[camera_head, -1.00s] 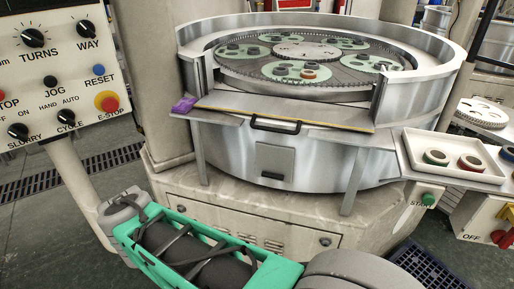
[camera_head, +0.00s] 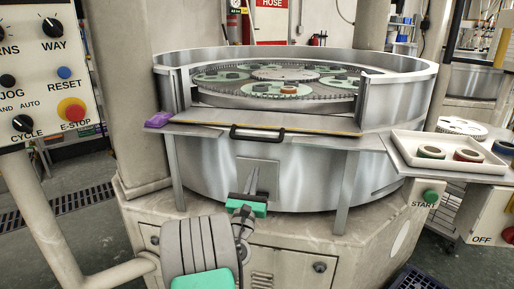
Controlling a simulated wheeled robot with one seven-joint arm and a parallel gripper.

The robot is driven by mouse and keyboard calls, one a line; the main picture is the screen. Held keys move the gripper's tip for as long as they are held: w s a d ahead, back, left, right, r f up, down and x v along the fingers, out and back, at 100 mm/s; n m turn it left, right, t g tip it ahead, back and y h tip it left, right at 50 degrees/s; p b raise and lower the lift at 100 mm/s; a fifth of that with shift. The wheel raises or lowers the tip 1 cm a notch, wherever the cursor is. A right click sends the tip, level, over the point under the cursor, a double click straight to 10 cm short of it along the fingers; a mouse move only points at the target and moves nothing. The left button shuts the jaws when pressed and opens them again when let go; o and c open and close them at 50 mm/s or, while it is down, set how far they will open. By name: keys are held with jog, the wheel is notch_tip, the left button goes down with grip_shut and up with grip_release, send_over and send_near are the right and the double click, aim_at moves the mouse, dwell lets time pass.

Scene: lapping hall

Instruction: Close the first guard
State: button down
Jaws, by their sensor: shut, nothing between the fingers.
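The guard (camera_head: 300,125) is a flat metal flap with a black handle (camera_head: 257,133) on its front edge. It lies folded down, roughly level, across the front gap in the round metal wall (camera_head: 400,106) of the lapping machine. Behind the gap, the plate with green carriers (camera_head: 275,88) is exposed. My gripper (camera_head: 252,178) is shut and empty, its tips pointing up in front of the drum, below the handle and apart from it in the picture.
A control panel (camera_head: 52,70) stands at the left. A white tray (camera_head: 450,149) with rings sits at the right, above a green start button (camera_head: 430,196). A purple object (camera_head: 159,119) lies at the guard's left end. A metal strut (camera_head: 346,192) stands below the guard's right side.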

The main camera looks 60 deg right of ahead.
aim_at(260, 150)
jog(key=p+x, duration=0.2)
jog(key=x, duration=0.4)
jog(key=shift+s+a+r, duration=0.1)
jog(key=shift+r, duration=0.1)
jog(key=r, duration=0.1)
jog(key=a+r+p, duration=0.1)
jog(key=r, duration=0.1)
jog(key=shift+r, duration=0.1)
